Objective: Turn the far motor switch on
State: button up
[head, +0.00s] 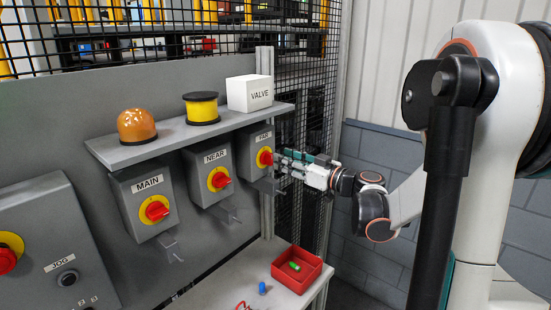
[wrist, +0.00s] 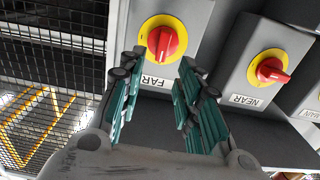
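The far motor switch is a red rotary handle on a yellow disc (head: 265,157), on the grey box labelled FAR. In the wrist view the same red handle (wrist: 163,43) lies ahead between my fingers, with its grip bar roughly upright in the picture. My gripper (head: 279,160) is just to the right of the FAR switch in the head view. In the wrist view my gripper (wrist: 160,60) is open, its green-padded fingers spread to either side of the handle. Nothing is held. I cannot tell whether a fingertip touches the switch.
The NEAR switch (head: 219,180) and MAIN switch (head: 156,211) stand left of FAR. A shelf (head: 150,149) above carries an orange dome, a yellow-black cylinder and a white VALVE block (head: 249,93). A red tray (head: 297,277) sits below. Wire mesh (head: 310,100) stands behind.

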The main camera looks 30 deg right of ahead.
aim_at(272, 155)
jog(key=shift+x, duration=2.3)
grip_shut()
